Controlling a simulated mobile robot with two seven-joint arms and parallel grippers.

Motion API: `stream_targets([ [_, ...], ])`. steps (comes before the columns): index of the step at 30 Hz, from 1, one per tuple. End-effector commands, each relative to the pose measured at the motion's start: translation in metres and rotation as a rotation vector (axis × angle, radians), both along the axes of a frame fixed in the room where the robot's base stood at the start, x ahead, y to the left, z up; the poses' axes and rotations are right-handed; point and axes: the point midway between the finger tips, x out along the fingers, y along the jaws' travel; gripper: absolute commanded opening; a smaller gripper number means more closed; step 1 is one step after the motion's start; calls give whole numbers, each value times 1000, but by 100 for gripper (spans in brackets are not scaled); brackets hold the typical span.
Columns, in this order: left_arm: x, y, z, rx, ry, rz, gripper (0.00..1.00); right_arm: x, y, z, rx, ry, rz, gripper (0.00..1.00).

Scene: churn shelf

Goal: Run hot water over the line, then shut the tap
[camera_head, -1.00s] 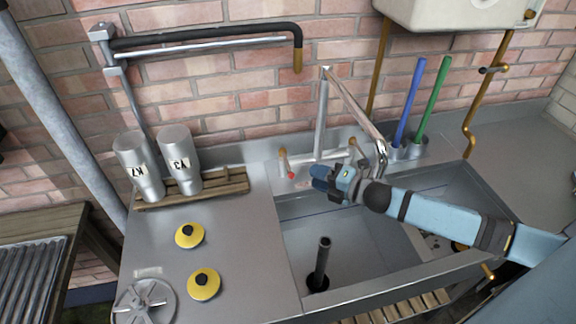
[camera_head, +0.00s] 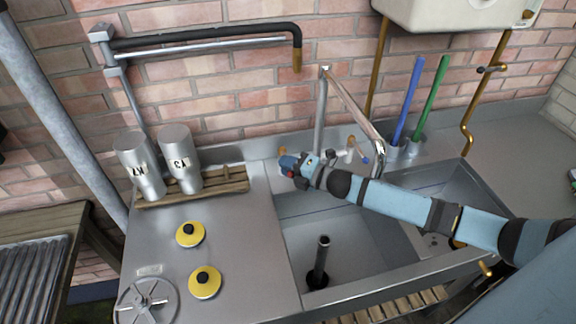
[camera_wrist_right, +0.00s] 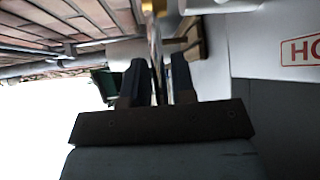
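A chrome spout (camera_head: 352,106) rises behind the sink (camera_head: 345,270) and reaches out over it; my right arm hides its lower end. No water stream shows. My right gripper (camera_head: 288,164) is at the left-hand tap (camera_head: 282,152), which it mostly covers. In the right wrist view the fingers (camera_wrist_right: 158,82) stand apart, with a thin shiny metal part (camera_wrist_right: 156,55) between them; contact is unclear. A red HOT label (camera_wrist_right: 303,50) shows beside them. The right-hand tap (camera_head: 364,158) has a blue mark. My left gripper is out of view.
An upright pipe (camera_head: 320,263) stands in the sink. Two metal canisters (camera_head: 181,160) stand on a wooden rack (camera_head: 230,183) at left. Two yellow discs (camera_head: 190,234) lie on the drainer. Blue (camera_head: 410,100) and green (camera_head: 432,98) rods stand behind the sink.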

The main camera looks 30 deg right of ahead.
Motion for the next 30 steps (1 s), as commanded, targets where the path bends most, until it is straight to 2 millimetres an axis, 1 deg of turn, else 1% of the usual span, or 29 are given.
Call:
stream_targets([
  [1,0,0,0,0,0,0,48,0,0,0,0,0,0,13],
  [3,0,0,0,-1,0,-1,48,0,0,0,0,0,0,0],
  [11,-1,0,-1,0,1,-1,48,0,3,-1,2,-1,-13,0],
  [14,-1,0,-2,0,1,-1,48,0,8,-2,4,-1,-62,0],
  [22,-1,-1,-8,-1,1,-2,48,6,21,-2,6,-2,-264,0],
  [30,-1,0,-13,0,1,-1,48,11,26,-1,0,0,-386,0],
])
